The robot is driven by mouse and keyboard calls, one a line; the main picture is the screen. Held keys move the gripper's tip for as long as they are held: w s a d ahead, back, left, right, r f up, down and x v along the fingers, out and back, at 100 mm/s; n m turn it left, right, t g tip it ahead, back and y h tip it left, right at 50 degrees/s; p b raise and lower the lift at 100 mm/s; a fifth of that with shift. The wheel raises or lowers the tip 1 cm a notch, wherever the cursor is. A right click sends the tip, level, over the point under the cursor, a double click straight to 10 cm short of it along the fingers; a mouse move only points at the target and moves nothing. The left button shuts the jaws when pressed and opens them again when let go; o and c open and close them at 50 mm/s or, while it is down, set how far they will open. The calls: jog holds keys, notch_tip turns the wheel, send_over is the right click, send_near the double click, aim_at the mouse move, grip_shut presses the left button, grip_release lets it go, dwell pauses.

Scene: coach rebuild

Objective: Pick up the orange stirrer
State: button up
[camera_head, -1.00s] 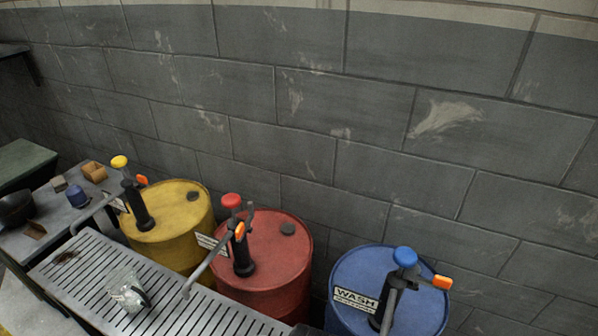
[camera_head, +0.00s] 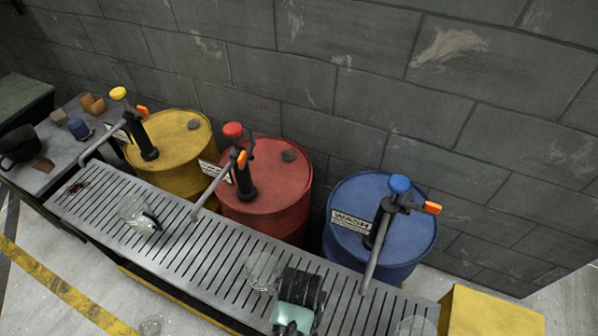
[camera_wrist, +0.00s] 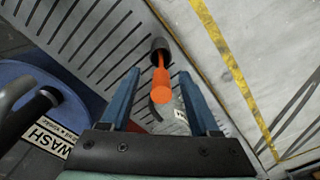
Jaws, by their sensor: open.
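The orange stirrer (camera_wrist: 161,90) shows in the wrist view, its thick end towards the camera and its thin shaft running up to a dark round piece (camera_wrist: 160,47). My gripper (camera_wrist: 162,74) is open, with one blue finger on each side of the stirrer and a visible gap to each. A clear glass (camera_wrist: 172,118) shows just behind the stirrer's thick end, partly hidden by it. I cannot make out the stirrer in the head view, where a dark and mint part of my arm is over the slatted grate.
The long slatted grate (camera_head: 205,262) bears clear glasses (camera_head: 135,211) (camera_head: 262,270). Behind it stand yellow (camera_head: 180,150), red (camera_head: 282,180) and blue (camera_head: 400,215) drums with pumps, whose spouts reach over the grate. A yellow block (camera_head: 490,312) is at the right.

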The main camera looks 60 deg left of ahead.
jog(key=shift+f, duration=1.65)
grip_shut()
